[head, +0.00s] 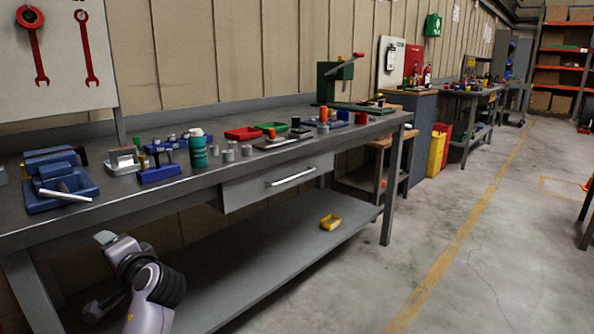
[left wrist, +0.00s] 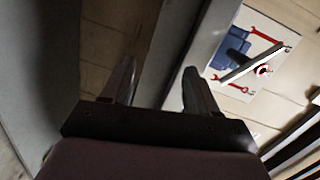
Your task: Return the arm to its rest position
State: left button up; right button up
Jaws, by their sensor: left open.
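My left arm (head: 150,290) shows at the bottom left of the head view, in front of the workbench (head: 255,180) and below the level of its top. The fingers of my left gripper (left wrist: 159,78) show in the left wrist view. They stand well apart with nothing between them. The bench's grey edge passes close by the right finger in that view. My right arm and gripper are in neither view.
A blue vise (head: 60,185), a green bottle (head: 197,149), small trays (head: 243,133) and a green press (head: 327,84) stand on the bench.

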pick_arm(q)
jog(key=s+d+f+m+t+h, duration=0.1)
jog(key=s+d+f+h, duration=0.15)
jog(key=f, duration=0.35)
jog(key=s+d+f+t+h, duration=0.1)
jog(key=d+f+h, duration=0.15)
jog(key=f, duration=0.45)
jog(key=s+d+f+h, duration=0.8)
jog(key=s+d+f, duration=0.25)
jog(key=s, duration=0.25)
jog(key=s+d+n+h+p, duration=0.1)
jog(key=s+d+n+h, duration=0.35)
jog(key=s, duration=0.55)
notch_tip(320, 180, up, 14)
jog(key=s+a+y+p, duration=0.1)
jog(key=a+p, duration=0.1)
jog(key=p, duration=1.7)
jog(key=shift+a+f+m+g+y+p, duration=0.2)
jog(key=shift+a+m+g+y+p, duration=0.05)
jog(key=shift+m+g+y+p, duration=0.15)
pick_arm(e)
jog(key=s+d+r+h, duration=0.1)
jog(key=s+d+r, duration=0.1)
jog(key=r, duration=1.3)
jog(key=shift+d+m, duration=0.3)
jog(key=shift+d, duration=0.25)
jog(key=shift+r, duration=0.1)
